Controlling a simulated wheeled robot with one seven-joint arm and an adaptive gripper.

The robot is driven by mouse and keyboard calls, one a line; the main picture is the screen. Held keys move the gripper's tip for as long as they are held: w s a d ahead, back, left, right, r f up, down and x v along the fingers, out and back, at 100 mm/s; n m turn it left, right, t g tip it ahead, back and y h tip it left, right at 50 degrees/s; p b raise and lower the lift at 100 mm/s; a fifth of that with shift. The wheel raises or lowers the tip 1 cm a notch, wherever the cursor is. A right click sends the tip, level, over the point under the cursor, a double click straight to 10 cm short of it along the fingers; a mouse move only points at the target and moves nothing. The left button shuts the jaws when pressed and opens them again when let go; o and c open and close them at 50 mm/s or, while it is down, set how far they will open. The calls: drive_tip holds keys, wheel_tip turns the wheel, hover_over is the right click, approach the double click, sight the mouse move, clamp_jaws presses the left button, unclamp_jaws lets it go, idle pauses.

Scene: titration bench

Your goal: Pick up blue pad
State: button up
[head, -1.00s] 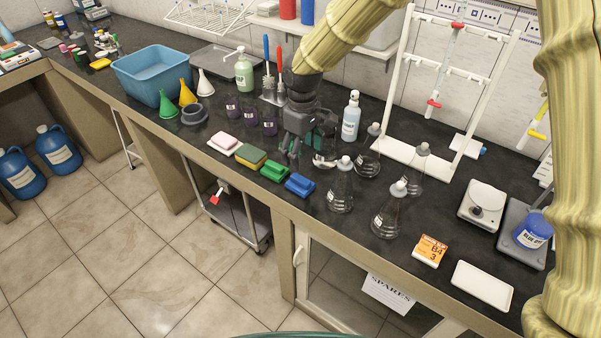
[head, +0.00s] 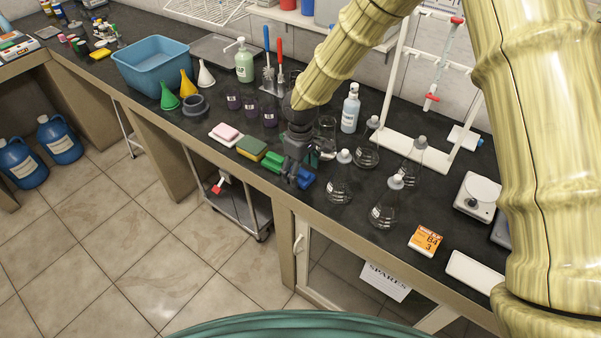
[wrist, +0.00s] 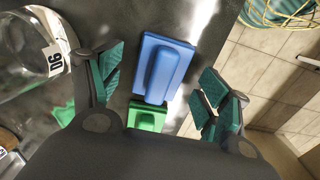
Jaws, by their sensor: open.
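The blue pad (wrist: 163,68) lies flat on the dark bench near its front edge. It is a rectangular block with a raised rounded handle. In the head view the blue pad (head: 306,178) is partly hidden by my gripper (head: 293,178). In the wrist view my gripper (wrist: 163,82) is open, with one teal-padded finger on each side of the pad and visible space between pad and fingers. I cannot tell the exact height of the fingertips above the bench.
A green pad (wrist: 147,117) sits right beside the blue one. A glass flask (head: 340,183) stands close on the right. The bench's front edge (head: 262,193) is near.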

drive_tip(key=shift+f, duration=0.4)
drive_tip(key=c, duration=0.9)
drive_tip(key=shift+r, duration=0.1)
drive_tip(key=shift+c, duration=0.2)
drive_tip(key=shift+r, duration=0.45)
drive_tip(key=shift+s+r+b, duration=0.15)
drive_tip(key=shift+r+b, duration=0.3)
drive_tip(key=shift+r, duration=0.15)
drive_tip(key=shift+s+r+b, duration=0.15)
drive_tip(key=shift+r+b, duration=0.25)
drive_tip(key=shift+r, duration=0.2)
drive_tip(key=s+d+b, duration=0.1)
drive_tip(key=s, duration=0.6)
drive_tip(key=s+d+r+b, duration=0.1)
drive_tip(key=s+b, duration=0.1)
drive_tip(key=s, duration=0.6)
drive_tip(key=shift+d+r+b, duration=0.25)
drive_tip(key=shift+d+b, duration=0.05)
drive_tip(key=shift+d, duration=0.1)
drive_tip(key=shift+s, duration=0.1)
